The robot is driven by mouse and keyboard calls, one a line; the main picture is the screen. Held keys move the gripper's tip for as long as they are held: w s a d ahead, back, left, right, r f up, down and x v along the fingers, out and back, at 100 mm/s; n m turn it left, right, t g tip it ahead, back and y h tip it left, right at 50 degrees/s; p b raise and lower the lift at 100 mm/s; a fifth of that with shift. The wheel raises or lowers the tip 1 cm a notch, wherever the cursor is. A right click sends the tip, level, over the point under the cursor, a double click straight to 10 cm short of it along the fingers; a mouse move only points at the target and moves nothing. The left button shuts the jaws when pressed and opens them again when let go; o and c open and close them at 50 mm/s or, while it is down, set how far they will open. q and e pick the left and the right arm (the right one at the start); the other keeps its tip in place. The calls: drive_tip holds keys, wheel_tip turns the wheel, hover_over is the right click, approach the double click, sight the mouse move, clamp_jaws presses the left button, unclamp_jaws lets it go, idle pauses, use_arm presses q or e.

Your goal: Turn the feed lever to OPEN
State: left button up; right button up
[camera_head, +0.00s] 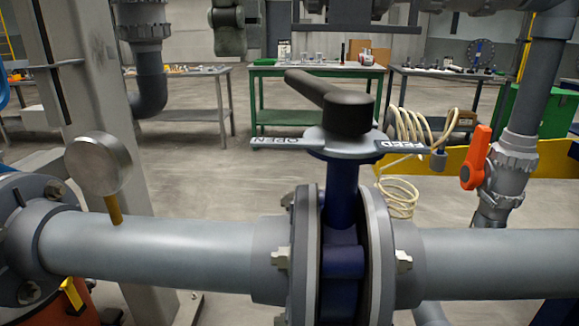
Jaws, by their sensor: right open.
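The feed lever (342,106) is a thick black handle with a heavy hub, on top of a dark blue valve (341,200). Its arm points left and away from me. Below it is a pale plate with two label tabs. The OPEN tab (285,142) is at the left and the FEED tab (402,146) at the right. The lever's free end stands above and behind the OPEN tab, not in line with it. I cannot make out either of my grippers here, and nothing is seen touching the lever.
A grey pipe (160,247) runs across the front through the bolted valve flanges. A round gauge (98,164) stands at the left. An orange handle (476,158) and a coiled cream hose (408,130) are at the right. Green and grey tables stand behind, with open floor between.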

sight(313, 78)
drive_tip(key=w+d+m, duration=0.2)
drive_tip(key=w+m, duration=0.1)
drive_tip(key=m, duration=0.2)
drive_tip(key=w+d+m, duration=0.2)
drive_tip(key=w+m, duration=0.1)
drive_tip(key=m, duration=0.2)
drive_tip(key=w+d+m, duration=0.3)
drive_tip(key=m, duration=0.1)
drive_tip(key=shift+w+f+m, duration=0.25)
drive_tip(key=shift+w+m, duration=0.1)
drive_tip(key=shift+m, duration=0.05)
drive_tip(key=f, duration=0.1)
drive_tip(key=b, duration=0.1)
drive_tip(key=f+b, duration=0.1)
drive_tip(key=shift+a+f, duration=0.25)
drive_tip(key=shift+f, duration=0.1)
wheel_tip(313, 78, down, 4)
drive_tip(key=b, duration=0.3)
drive_tip(key=shift+f, duration=0.2)
use_arm(q)
drive_tip(key=w+r+t, duration=0.1)
drive_tip(key=w+r, duration=0.2)
drive_tip(key=r, duration=1)
drive_tip(key=shift+w+d, duration=0.3)
drive_tip(key=shift+w, duration=0.1)
use_arm(e)
drive_tip(key=shift+s, duration=0.1)
clamp_jaws()
